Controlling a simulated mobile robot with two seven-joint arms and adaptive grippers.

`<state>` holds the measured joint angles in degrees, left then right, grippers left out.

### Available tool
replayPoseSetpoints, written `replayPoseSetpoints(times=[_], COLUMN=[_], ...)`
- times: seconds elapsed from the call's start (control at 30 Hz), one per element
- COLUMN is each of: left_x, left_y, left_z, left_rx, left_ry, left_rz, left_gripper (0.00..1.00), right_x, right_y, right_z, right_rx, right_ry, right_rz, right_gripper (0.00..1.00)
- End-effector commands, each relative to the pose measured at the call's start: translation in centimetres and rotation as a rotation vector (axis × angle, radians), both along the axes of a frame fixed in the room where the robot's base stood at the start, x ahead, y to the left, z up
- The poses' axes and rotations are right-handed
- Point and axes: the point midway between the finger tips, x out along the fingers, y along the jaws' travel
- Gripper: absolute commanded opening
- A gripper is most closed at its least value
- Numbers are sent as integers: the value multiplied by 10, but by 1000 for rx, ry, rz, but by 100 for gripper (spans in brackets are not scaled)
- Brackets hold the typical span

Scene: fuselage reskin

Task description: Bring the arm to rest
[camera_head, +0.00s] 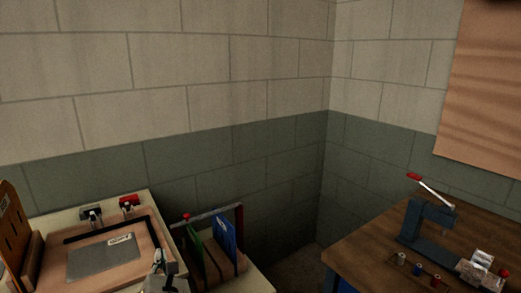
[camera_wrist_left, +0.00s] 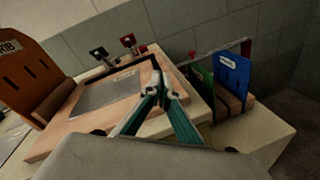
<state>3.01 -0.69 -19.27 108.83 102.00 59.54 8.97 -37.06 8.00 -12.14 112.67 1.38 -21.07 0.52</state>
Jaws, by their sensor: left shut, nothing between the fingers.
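My left gripper (camera_head: 165,268) shows at the bottom of the head view, in front of the right edge of a wooden board. In the left wrist view its two teal fingers (camera_wrist_left: 160,92) meet at their tips, with nothing between them. The fingertips appear over the right part of the board, near a black bar; whether they touch anything I cannot tell. My right gripper is in neither view.
A grey sheet (camera_head: 103,257) lies on the wooden board (camera_head: 60,279), with black and red clamps behind it. A rack holds green and blue (camera_head: 224,238) panels to the right. An orange-brown rib board stands left. A brown bench (camera_head: 375,254) with a blue press is far right.

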Motion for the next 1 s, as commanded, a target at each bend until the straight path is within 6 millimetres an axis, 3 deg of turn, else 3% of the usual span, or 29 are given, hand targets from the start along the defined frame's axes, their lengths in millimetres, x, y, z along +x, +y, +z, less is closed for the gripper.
replayPoseSetpoints(times=[0.07,0.17,0.27,0.37,0.47,0.63,0.8,0.9,1.0], left_x=[-16,-36,-56,-79,-105,-163,-222,-247,-263], left_y=[7,1,-20,-48,-78,-105,-94,-82,-72], left_z=[5,13,9,-11,-50,-143,-224,-253,-268], left_rx=[220,544,885,1225,1561,2097,2484,2628,2709], left_ry=[-19,-34,-26,6,55,175,295,348,381], left_rz=[-14,-57,-131,-234,-368,-652,-921,-1036,-1105], left_gripper=[0,0,0,0,0,0,0,0,0], right_x=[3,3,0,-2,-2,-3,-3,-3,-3], right_y=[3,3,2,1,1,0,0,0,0], right_z=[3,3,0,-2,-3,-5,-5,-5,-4], right_rx=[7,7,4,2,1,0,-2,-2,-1], right_ry=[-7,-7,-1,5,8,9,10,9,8], right_rz=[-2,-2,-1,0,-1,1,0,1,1], right_gripper=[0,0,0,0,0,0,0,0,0])
